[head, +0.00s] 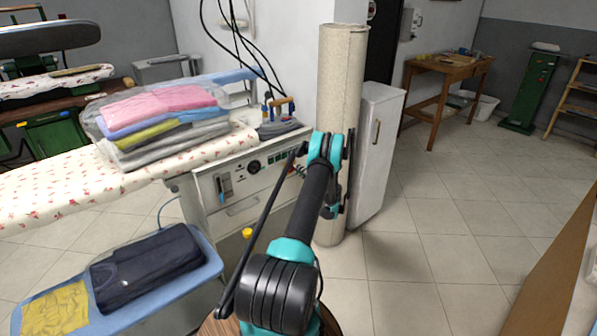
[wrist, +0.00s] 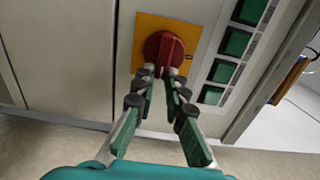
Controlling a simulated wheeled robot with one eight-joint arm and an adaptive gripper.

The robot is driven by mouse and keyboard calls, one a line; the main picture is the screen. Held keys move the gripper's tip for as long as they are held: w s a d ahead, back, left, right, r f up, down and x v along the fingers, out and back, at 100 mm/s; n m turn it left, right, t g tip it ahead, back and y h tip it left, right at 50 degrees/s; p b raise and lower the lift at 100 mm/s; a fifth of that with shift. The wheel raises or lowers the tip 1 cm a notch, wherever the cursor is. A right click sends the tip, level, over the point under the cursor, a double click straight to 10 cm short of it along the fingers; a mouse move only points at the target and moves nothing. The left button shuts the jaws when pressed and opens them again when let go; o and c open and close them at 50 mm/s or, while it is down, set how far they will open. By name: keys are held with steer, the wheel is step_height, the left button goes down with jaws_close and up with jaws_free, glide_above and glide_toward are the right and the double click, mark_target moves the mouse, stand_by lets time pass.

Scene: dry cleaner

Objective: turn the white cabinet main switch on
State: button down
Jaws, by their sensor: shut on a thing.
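The main switch is a red rotary knob (wrist: 163,52) on a yellow-orange square plate (wrist: 152,24), set in the front of the white cabinet (head: 232,204). In the wrist view my gripper (wrist: 160,74) has both fingertips at the lower part of the knob, shut on it. In the head view my arm reaches to the cabinet's right side, and the arm hides most of the knob and gripper. The knob's exact on or off mark cannot be read.
Several green buttons (wrist: 235,42) run beside the knob. A floral ironing board (head: 50,197) with folded clothes (head: 165,105) and an iron (head: 278,122) is above the cabinet. A beige fabric roll (head: 340,85) and white locker (head: 375,150) stand right.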

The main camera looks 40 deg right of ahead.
steer(key=shift+s, duration=0.1)
steer(key=c, duration=1.6)
jaws_free()
steer(key=shift+o, duration=0.2)
steer(key=s+d, duration=0.1)
steer(key=s, duration=1.1)
